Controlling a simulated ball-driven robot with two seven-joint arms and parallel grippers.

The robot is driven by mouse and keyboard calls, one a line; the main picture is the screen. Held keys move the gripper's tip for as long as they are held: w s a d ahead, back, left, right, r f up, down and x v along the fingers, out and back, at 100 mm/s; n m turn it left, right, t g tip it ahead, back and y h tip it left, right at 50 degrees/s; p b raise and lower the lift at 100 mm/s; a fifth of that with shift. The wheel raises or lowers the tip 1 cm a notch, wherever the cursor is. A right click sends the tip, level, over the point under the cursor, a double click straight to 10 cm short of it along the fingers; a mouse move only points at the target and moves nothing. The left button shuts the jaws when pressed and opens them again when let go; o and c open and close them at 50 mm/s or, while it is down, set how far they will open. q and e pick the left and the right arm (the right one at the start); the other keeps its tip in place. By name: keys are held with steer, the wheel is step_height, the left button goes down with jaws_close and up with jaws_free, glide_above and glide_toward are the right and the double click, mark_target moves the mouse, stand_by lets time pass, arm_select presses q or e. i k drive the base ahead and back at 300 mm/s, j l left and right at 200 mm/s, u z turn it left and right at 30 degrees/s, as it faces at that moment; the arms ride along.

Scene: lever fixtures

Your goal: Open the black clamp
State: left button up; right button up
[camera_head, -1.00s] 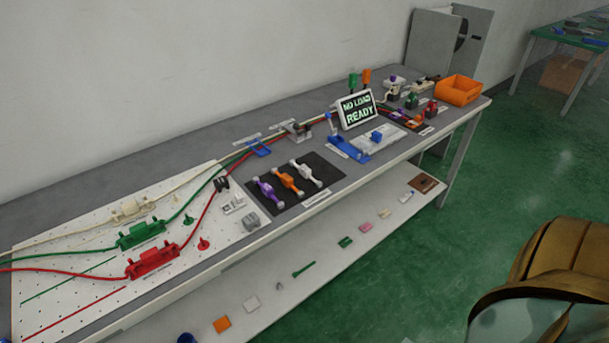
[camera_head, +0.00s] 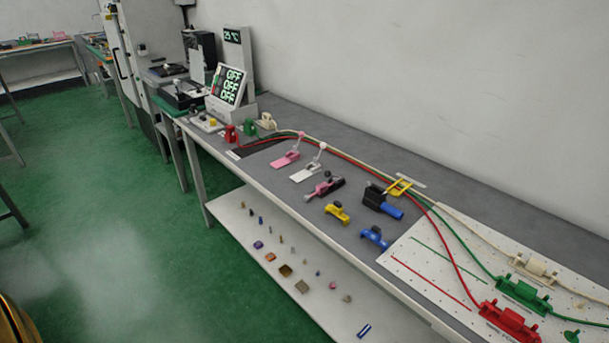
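A black clamp (camera_head: 374,195) with a blue handle (camera_head: 391,211) lies on the grey bench top, right of the middle of the head view. Its handle points toward the lower right, low over the bench. Whether its jaw is open or closed is too small to tell. A yellow bracket (camera_head: 400,187) stands just behind it, by the cables. Neither of my grippers is in view.
A yellow clamp (camera_head: 338,212), a blue clamp (camera_head: 374,237) and a pink and dark clamp (camera_head: 325,187) lie near the black one. Red, green and cream cables run behind to the white pegboard (camera_head: 428,268). A display reading OFF (camera_head: 227,85) stands at the far end. Green floor is clear at left.

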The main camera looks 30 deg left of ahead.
mark_target(327, 173)
steer(key=u, duration=0.8)
